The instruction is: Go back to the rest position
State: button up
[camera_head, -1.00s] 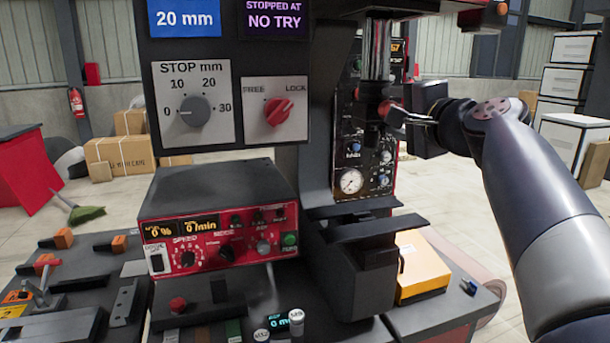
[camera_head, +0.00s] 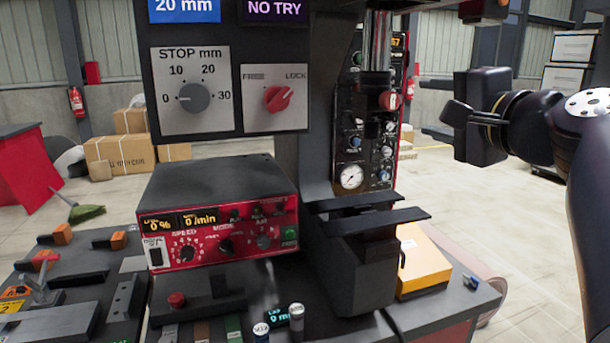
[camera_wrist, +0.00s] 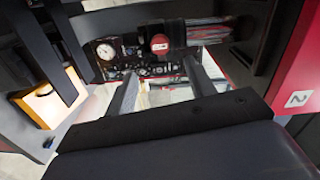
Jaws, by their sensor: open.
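My gripper (camera_head: 428,108) is at the right in the head view, at the end of my dark arm. Its jaws are open and point left toward the machine. Nothing shows between them, and a gap separates them from the red knob (camera_head: 389,100) on the machine's column. In the wrist view my gripper (camera_wrist: 160,72) shows two spread fingers with pale floor between them. The red knob (camera_wrist: 158,43) appears beyond the fingertips there.
The black machine carries a STOP dial (camera_head: 194,97) and a red FREE/LOCK switch (camera_head: 278,98). A red control box (camera_head: 217,240) stands below. Open floor lies behind my arm.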

aim_at(392, 102)
jog(key=p+x, duration=0.2)
jog(key=x, duration=0.8)
jog(key=shift+r, duration=0.2)
jog(key=shift+s+r+m+p, duration=0.1)
jog(key=shift+s+m+p, duration=0.1)
jog(key=shift+m+p, duration=1.8)
jog(key=m+p, duration=0.5)
jog(key=shift+d, duration=0.1)
jog(key=m+p, duration=0.4)
jog(key=m, duration=0.1)
jog(key=shift+y+p, duration=0.3)
jog(key=shift+p, duration=0.1)
jog(key=m+p, duration=0.3)
jog(key=shift+f+m+p, duration=0.25)
jog(key=shift+m+p, duration=0.1)
jog(key=shift+m, duration=0.05)
jog(key=shift+s+d, duration=0.15)
jog(key=shift+s, duration=0.15)
jog(key=shift+f, duration=0.15)
